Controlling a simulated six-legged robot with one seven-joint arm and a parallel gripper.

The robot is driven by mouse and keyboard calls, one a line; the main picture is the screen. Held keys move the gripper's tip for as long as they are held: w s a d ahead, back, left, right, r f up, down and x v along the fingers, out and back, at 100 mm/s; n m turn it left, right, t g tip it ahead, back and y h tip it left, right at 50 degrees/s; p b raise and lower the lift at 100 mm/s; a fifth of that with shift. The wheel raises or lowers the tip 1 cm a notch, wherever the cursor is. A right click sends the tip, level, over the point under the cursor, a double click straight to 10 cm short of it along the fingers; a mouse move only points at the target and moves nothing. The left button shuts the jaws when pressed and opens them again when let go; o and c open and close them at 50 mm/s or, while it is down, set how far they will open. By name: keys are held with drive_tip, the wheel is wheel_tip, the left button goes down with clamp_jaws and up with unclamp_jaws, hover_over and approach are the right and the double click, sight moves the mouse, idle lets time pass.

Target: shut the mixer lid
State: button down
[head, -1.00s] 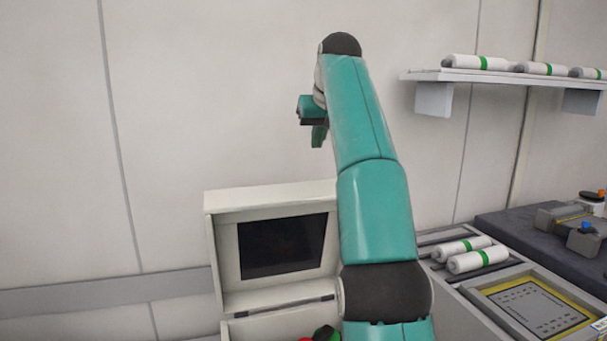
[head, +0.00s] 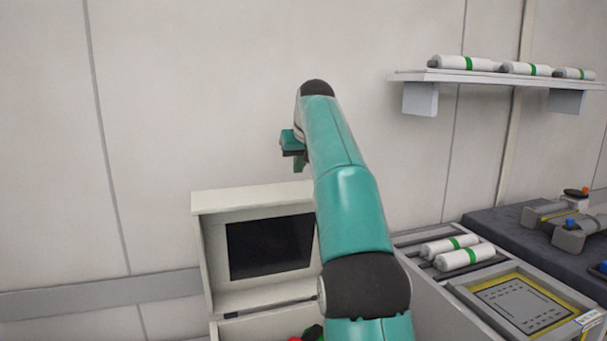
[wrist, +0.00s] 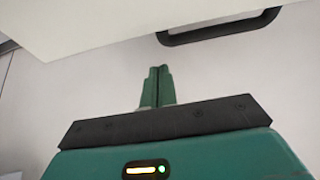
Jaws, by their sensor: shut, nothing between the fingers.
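The mixer lid (head: 208,232) is a cream, box-like cover with a dark panel in it. It stands raised at the back of the cream mixer body (head: 245,328), which shows only in part at the bottom of the head view. My arm hides the lid's right part. My gripper (head: 299,164) is above the lid's top edge in the head view. In the wrist view its green fingers (wrist: 158,84) are together and empty. A cream panel (wrist: 90,22), probably the lid, and a black bar handle (wrist: 222,30) show beyond them, apart from the fingertips.
To the right are a grey unit with white, green-banded cylinders (head: 466,258) and a yellow-edged panel (head: 520,303). A wall shelf (head: 480,78) holds more cylinders. The wall to the left is clear.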

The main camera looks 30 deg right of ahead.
sight(304, 182)
drive_tip(key=shift+s+a+f, duration=0.1)
drive_tip(key=shift+s+f, duration=0.1)
drive_tip(key=shift+s, duration=0.3)
drive_tip(key=shift+s+a+f, duration=0.1)
drive_tip(key=shift+s+f, duration=0.05)
drive_tip(key=shift+s, duration=0.3)
drive_tip(key=shift+s+a+f, duration=0.15)
drive_tip(key=shift+s+f, duration=0.2)
drive_tip(key=shift+s, duration=0.4)
drive_tip(key=shift+s, duration=0.1)
